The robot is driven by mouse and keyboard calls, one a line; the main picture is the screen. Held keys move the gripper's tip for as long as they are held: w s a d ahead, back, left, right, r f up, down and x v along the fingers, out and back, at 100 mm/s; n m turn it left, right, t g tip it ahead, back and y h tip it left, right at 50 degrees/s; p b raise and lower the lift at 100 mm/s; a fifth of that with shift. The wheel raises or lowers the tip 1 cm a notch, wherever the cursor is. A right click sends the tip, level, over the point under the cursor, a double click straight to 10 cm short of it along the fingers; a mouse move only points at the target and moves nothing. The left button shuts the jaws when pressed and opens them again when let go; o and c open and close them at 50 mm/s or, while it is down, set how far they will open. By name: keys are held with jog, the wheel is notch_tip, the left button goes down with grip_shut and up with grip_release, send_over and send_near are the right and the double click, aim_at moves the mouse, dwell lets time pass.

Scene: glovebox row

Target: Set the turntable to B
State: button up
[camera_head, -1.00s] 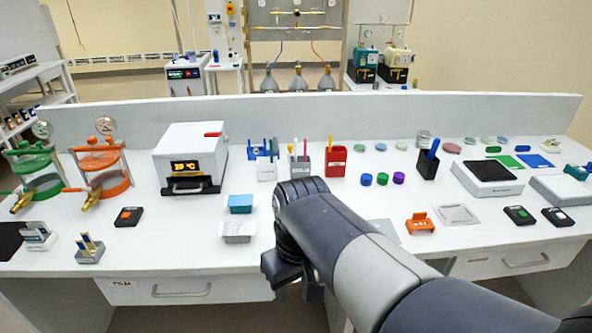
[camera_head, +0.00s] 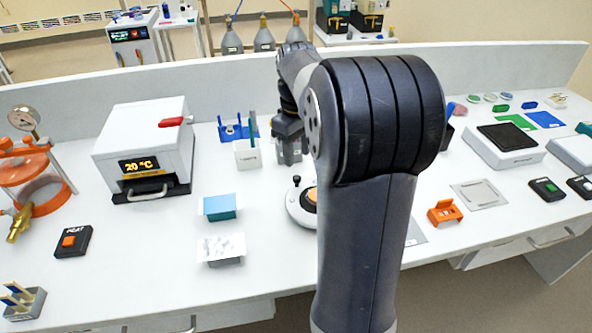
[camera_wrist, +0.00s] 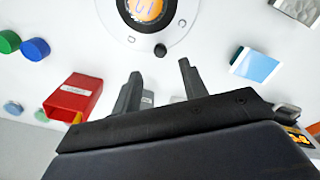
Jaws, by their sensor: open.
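The turntable (camera_head: 296,212) is a round base with an orange disc, partly hidden behind my arm in the head view. In the wrist view the turntable (camera_wrist: 172,30) is cut off by the top edge. Its orange disc (camera_wrist: 146,8) carries pale marks I cannot read, inside a dark ring. A small black knob (camera_wrist: 160,50) sits at its rim, with small square marks around the base. My gripper (camera_wrist: 160,82) is open and empty, its two fingers apart and just short of the knob in the picture.
A red holder (camera_wrist: 74,97) and blue and green caps (camera_wrist: 36,49) lie to one side of the fingers. A blue-topped box (camera_head: 220,206) and a silver-topped box (camera_head: 222,247) stand left of the turntable. A white heater (camera_head: 145,150) stands farther back left.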

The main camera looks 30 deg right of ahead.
aim_at(297, 177)
notch_tip(297, 177, down, 7)
jog(key=shift+f, duration=0.1)
jog(key=shift+c, duration=0.4)
grip_shut()
dwell(0.4)
